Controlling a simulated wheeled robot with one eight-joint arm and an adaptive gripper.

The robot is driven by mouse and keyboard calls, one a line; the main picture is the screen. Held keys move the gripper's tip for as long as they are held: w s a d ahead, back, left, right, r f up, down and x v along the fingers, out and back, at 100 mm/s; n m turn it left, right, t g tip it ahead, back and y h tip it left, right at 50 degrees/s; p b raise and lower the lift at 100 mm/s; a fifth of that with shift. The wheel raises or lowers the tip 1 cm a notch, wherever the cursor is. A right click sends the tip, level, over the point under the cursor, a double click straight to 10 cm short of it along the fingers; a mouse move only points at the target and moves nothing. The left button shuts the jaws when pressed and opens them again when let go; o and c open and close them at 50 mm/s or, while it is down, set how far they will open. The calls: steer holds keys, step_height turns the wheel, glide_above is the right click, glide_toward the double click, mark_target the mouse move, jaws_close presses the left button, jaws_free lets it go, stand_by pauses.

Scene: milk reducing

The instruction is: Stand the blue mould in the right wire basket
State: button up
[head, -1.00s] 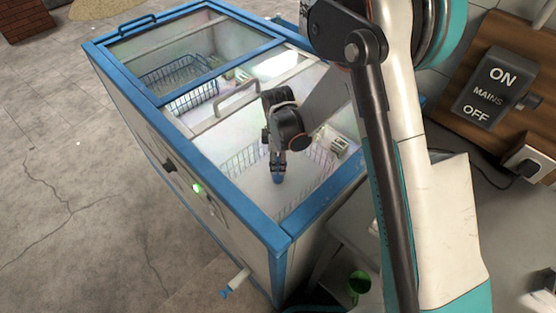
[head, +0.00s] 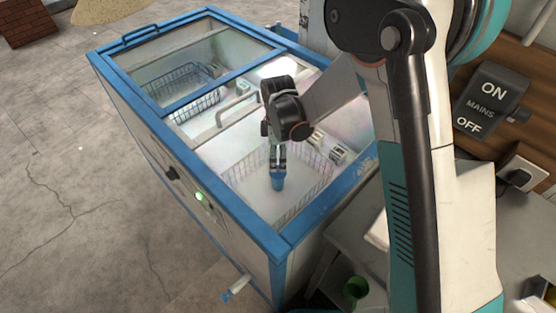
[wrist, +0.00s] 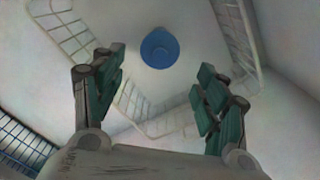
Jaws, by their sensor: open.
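The blue mould (head: 278,184) stands inside the right wire basket (head: 312,168), low in the near right part of the freezer. In the wrist view the mould (wrist: 160,47) shows as a round blue shape, with pale basket wires (wrist: 65,28) to its left, right and near side. My gripper (head: 278,158) is right above the mould in the head view. In the wrist view my gripper (wrist: 160,78) has its green-padded fingers spread wide. They are empty and apart from the mould, which lies beyond the fingertips. The mould's underside is hidden.
The freezer's blue rim (head: 240,210) surrounds my gripper. A dark blue basket (head: 195,100) is in the far left part. Small pale boxes (head: 338,153) stand right of the gripper.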

steer(key=shift+r+p, duration=0.65)
steer(key=shift+r, duration=1.75)
